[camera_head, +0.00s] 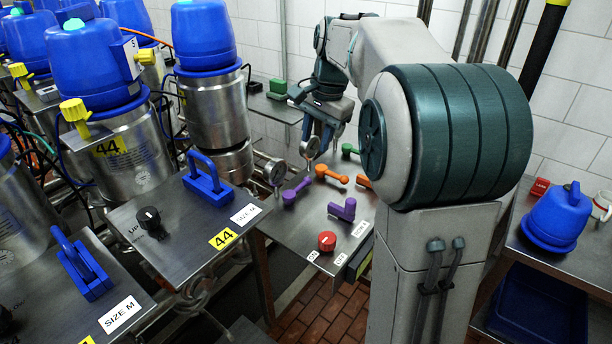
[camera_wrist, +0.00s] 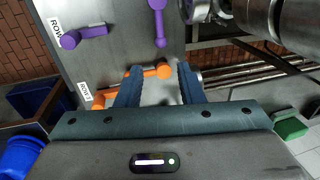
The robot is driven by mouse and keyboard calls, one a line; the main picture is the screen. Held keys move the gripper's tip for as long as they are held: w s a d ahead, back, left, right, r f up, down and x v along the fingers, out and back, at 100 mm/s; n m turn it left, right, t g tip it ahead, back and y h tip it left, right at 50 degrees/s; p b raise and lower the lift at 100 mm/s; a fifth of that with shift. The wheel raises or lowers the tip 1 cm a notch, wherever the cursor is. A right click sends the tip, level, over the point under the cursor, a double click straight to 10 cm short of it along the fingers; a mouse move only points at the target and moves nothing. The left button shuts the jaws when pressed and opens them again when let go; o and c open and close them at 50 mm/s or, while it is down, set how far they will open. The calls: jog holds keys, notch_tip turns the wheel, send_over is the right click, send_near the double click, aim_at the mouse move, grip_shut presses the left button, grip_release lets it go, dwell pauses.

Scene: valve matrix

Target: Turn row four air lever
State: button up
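A steel panel (camera_head: 310,222) carries coloured levers. In the head view, a purple lever (camera_head: 296,190) and an orange lever (camera_head: 332,175) are in the left column. Another purple lever (camera_head: 343,210), another orange lever (camera_head: 363,181) and a green lever (camera_head: 350,150) are on the right. My gripper (camera_head: 319,142) is over the far part of the panel. In the wrist view, my open gripper (camera_wrist: 159,72) has an orange lever (camera_wrist: 152,73) partly between its fingertips, partly hidden by one finger; contact cannot be told.
A red knob (camera_head: 327,241) sits at the panel's near edge. Steel tanks with blue lids (camera_head: 205,35) stand left. Pipes (camera_wrist: 250,78) run beside the panel in the wrist view.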

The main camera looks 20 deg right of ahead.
aim_at(307, 180)
jog(key=f, duration=0.4)
jog(key=w+a+f, duration=0.1)
jog(key=f, duration=0.6)
jog(key=shift+w+a+f, duration=0.25)
jog(key=shift+w+f, duration=0.15)
grip_shut()
